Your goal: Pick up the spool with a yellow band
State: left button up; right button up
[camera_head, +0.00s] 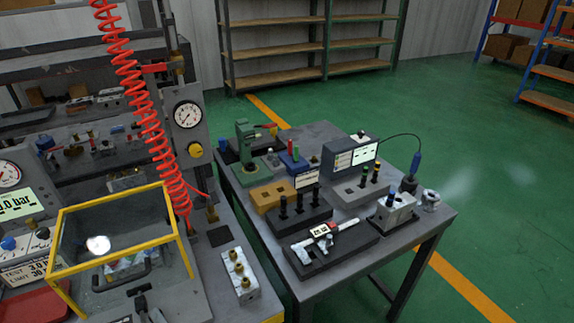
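Two thin dark spools stand upright in a light grey holder (347,195) on the right-hand table. The left one (364,176) appears to have a yellow band. The right one (376,173) has a greenish-yellow band; the exact colours are too small to tell surely. Another spool (390,201) with a blue band stands in a metal valve block (394,217) to their right. Several plain black spools (299,202) stand in a dark holder (272,222) to the left. Neither of my grippers can be made out in this view.
A caliper (325,236) lies on a dark stand in front. A display box (350,157) stands behind the spools, and a cabled blue tool (415,165) at right. A yellow-framed clear guard (115,235) and red coiled hose (145,110) occupy the left bench.

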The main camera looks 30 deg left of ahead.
aim_at(377, 167)
jog(key=u, duration=0.85)
jog(key=i, duration=0.4)
